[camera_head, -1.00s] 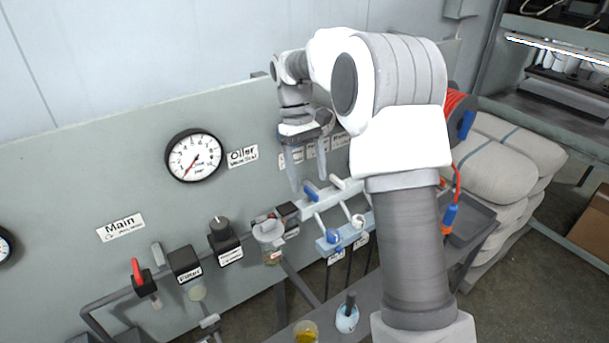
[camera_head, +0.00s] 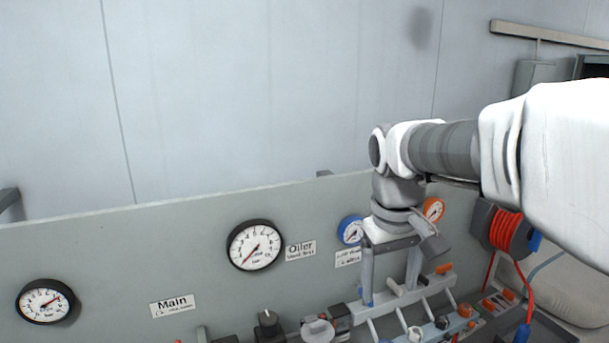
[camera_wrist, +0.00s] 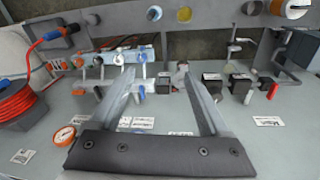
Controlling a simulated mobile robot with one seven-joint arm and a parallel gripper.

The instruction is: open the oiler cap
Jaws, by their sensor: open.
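The oiler's pale round cap (camera_head: 318,328) shows at the bottom edge of the head view, left of a dark block; the oiler's body below it is out of frame. It appears shut. My gripper (camera_head: 390,288) points down, its two fingers apart and empty, in front of the panel and to the right of the oiler. In the wrist view my gripper (camera_wrist: 158,78) is also open. A small greyish part near its right fingertip (camera_wrist: 181,75) looks like the oiler, partly covered by the finger.
A pale valve manifold (camera_head: 400,308) with blue and orange fittings lies close under my fingers. Gauges, such as the large one (camera_head: 255,246), sit on the panel. A red hose reel (camera_head: 506,230) stands at the right. Black regulator knobs (camera_head: 268,322) are left of the oiler.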

